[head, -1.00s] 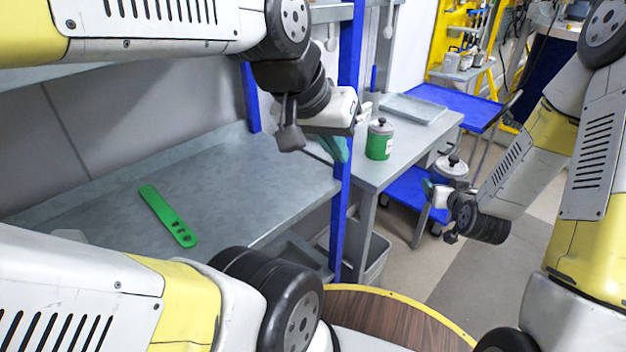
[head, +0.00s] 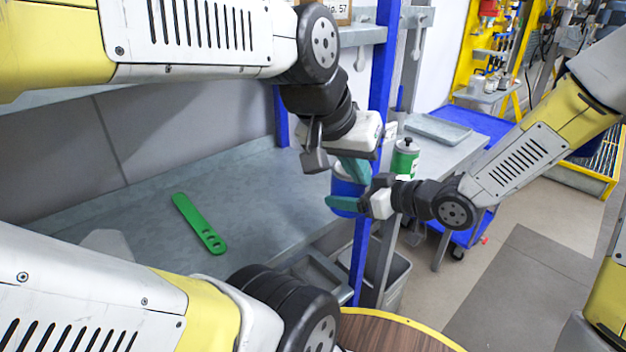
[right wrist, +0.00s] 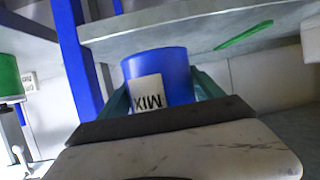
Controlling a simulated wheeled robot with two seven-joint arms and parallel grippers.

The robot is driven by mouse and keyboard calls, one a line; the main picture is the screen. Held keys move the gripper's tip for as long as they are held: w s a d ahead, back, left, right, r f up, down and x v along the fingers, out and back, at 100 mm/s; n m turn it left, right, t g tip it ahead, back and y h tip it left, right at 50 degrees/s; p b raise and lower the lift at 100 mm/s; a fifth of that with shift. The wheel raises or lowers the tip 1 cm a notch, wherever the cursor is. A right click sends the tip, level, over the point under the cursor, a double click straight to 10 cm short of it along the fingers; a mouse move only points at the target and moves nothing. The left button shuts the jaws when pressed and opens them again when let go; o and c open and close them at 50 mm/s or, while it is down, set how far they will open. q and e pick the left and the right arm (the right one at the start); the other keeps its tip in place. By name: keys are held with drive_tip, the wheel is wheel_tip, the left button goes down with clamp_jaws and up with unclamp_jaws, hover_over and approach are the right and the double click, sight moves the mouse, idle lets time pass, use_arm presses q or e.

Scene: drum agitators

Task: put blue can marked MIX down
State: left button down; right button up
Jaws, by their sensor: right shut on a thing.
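The blue can marked MIX (right wrist: 160,75) is between the teal fingers of my right gripper (right wrist: 160,92). Its white label reads upside down in the right wrist view. In the head view the blue can (head: 345,188) is partly hidden by both grippers, beside the blue post at the bench's right end. My right gripper (head: 350,203) reaches it from the right and is shut on it. My left gripper (head: 354,170) is just above and in front of the can; its fingers are seen edge-on, so their opening is unclear.
The grey bench (head: 140,215) is mostly clear, with a green flat bar (head: 200,225) on it. The blue post (head: 383,65) stands close to both grippers. A green can (head: 405,160) and a grey tray (head: 438,128) are on the table behind.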

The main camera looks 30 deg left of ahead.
hover_over(311, 196)
drive_tip(key=shift+f, duration=0.6)
wheel_tip(311, 196, down, 4)
drive_tip(key=shift+r, duration=0.25)
drive_tip(key=shift+f, duration=0.1)
drive_tip(key=o, duration=1.9)
drive_tip(key=shift+f, duration=0.1)
drive_tip(key=shift+d+r, duration=0.2)
drive_tip(key=shift+r, duration=0.05)
drive_tip(key=v, duration=1.1)
drive_tip(key=shift+s+d+r, duration=0.1)
drive_tip(key=shift+d, duration=0.2)
